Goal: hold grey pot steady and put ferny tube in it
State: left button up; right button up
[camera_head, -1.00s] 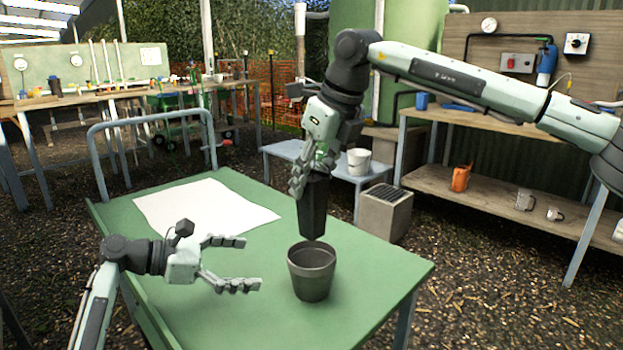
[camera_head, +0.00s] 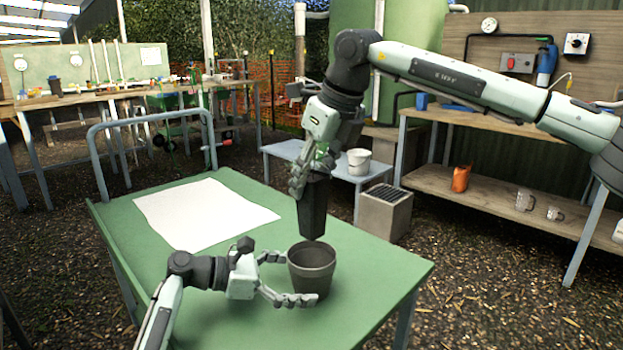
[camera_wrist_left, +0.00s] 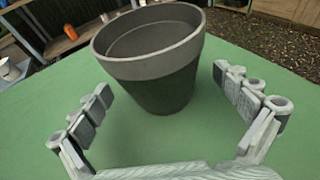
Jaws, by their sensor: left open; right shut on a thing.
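The grey pot (camera_head: 311,270) stands upright on the green table. In the left wrist view the pot (camera_wrist_left: 155,75) sits between and just beyond the spread fingers. My left gripper (camera_head: 287,278) is open, its fingers reaching to either side of the pot. It also shows in the left wrist view (camera_wrist_left: 165,98), with gaps between the fingers and the pot. My right gripper (camera_head: 302,178) is shut on a dark tapered tube (camera_head: 313,208), held upright above the pot's mouth. The tube's lower end is close to the rim.
A white sheet (camera_head: 205,213) lies on the green table (camera_head: 390,270) left of the pot. A blue-grey side table (camera_head: 285,152) with a white bucket (camera_head: 358,161) stands behind. The table's right part is clear.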

pick_arm(q)
jog(key=shift+w+d+f, duration=0.15)
jog(key=shift+d, duration=0.25)
jog(key=c, duration=1)
jog(key=shift+c, duration=0.2)
